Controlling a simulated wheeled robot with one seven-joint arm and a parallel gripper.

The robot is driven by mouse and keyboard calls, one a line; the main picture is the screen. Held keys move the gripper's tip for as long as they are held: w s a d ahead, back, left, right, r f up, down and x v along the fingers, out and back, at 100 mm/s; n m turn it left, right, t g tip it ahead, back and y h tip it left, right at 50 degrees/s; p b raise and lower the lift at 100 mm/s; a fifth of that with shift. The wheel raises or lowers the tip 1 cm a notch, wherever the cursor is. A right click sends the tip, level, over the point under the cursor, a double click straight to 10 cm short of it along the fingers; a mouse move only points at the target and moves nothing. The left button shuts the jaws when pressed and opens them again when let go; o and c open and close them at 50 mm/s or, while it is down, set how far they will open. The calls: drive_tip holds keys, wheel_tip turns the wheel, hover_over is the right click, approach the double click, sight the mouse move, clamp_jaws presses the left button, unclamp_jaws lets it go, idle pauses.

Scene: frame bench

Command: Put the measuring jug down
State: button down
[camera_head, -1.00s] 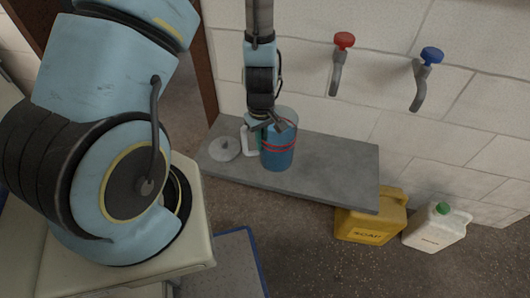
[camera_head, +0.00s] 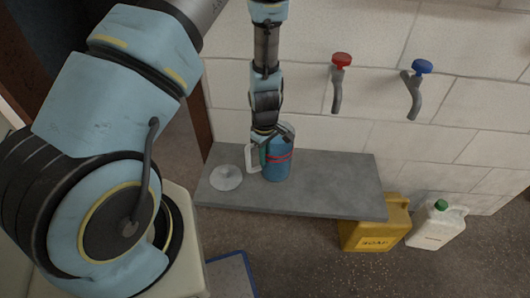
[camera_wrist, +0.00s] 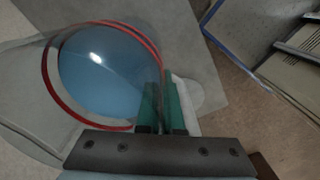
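The measuring jug (camera_head: 279,163) is blue with red bands and a white handle (camera_head: 252,159). It is upright over the grey shelf, near the wall; whether its base touches the shelf I cannot tell. In the wrist view the jug (camera_wrist: 105,75) fills the left, seen from above, with its red rim showing. My gripper (camera_head: 263,149) is at the handle side of the jug. Its green fingers (camera_wrist: 163,105) are close together on the handle beside the jug wall, and part of the pale handle shows next to them. The exact contact is partly hidden.
The grey shelf (camera_head: 335,190) is clear to the right of the jug. A round grey lid (camera_head: 226,178) lies at its left. Red (camera_head: 341,60) and blue (camera_head: 422,67) taps are on the wall. A yellow soap canister (camera_head: 372,228) and white canister (camera_head: 437,226) stand on the floor.

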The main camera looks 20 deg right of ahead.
sight(265, 171)
drive_tip(key=shift+f, duration=2.25)
drive_tip(key=c, duration=1.1)
unclamp_jaws()
drive_tip(key=shift+o, duration=0.2)
